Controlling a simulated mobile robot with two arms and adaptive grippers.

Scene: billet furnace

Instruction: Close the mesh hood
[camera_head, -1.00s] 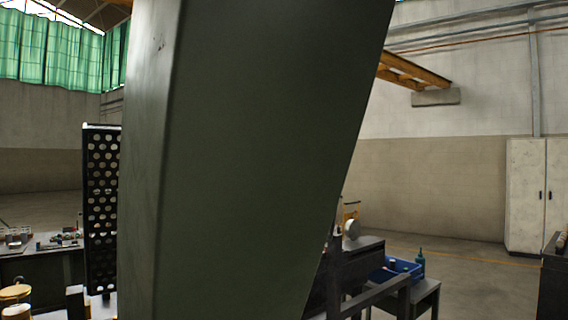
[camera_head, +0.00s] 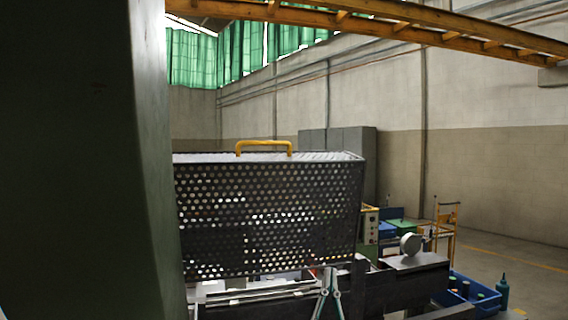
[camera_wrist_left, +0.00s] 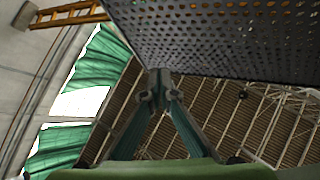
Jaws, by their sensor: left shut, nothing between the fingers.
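The mesh hood (camera_head: 270,215) is a dark perforated box with a yellow handle (camera_head: 264,143) on top. It stands in the middle of the head view, above a grey bed with pale rails. I cannot tell from here how far it is open. My left gripper (camera_head: 328,270), with pale green fingers, points up at the hood's lower edge, right of its middle. It is shut and empty. In the left wrist view the closed fingertips (camera_wrist_left: 160,88) are by the lower edge of the mesh (camera_wrist_left: 220,40); whether they touch it is unclear. My right gripper is not in view.
A large dark green upright (camera_head: 85,160) fills the left of the head view and hides what lies behind. A dark machine bed (camera_head: 405,285) runs right of the hood. A blue bin (camera_head: 468,300) with bottles is at lower right. Open floor (camera_head: 535,270) lies beyond.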

